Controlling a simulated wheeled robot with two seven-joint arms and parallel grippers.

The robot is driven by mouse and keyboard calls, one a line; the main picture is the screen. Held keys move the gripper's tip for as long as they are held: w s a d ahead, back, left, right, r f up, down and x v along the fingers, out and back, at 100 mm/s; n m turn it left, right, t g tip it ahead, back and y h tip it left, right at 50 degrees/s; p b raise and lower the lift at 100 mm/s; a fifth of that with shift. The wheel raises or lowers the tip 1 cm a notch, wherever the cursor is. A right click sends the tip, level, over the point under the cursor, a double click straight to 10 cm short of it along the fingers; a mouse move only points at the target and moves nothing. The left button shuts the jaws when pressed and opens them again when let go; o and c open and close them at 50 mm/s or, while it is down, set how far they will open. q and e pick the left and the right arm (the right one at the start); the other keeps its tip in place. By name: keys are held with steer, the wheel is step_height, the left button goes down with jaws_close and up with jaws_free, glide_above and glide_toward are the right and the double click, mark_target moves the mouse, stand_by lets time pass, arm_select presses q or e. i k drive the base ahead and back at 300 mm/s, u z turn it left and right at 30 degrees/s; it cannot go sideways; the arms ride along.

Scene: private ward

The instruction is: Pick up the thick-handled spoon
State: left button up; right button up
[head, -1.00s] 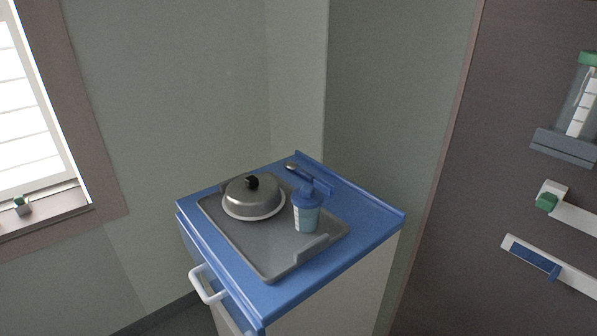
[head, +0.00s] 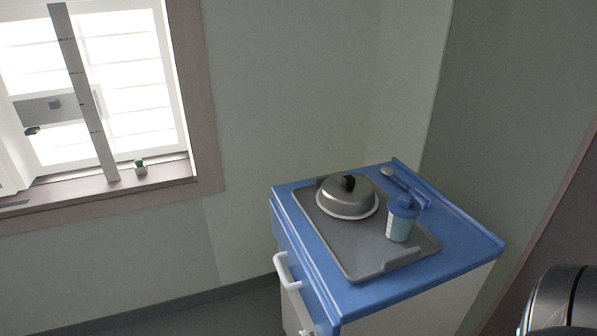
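The spoon (head: 387,172) lies on the blue top of the bedside cabinet (head: 465,240), near its back edge and behind the grey tray (head: 350,255). Its metal bowl points back left. A blue part that looks like its thick handle runs forward right, partly hidden behind the blue-lidded cup (head: 401,222). Neither of my grippers is in view.
A metal plate cover (head: 345,195) with a black knob sits on the tray beside the cup. The cabinet has a raised back edge and a white front handle (head: 283,270). Walls stand close behind it. A window (head: 120,80) is at left.

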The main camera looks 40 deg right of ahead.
mark_target(387, 172)
steer(key=u, duration=0.85)
steer(key=k, duration=0.25)
steer(key=z, duration=2.85)
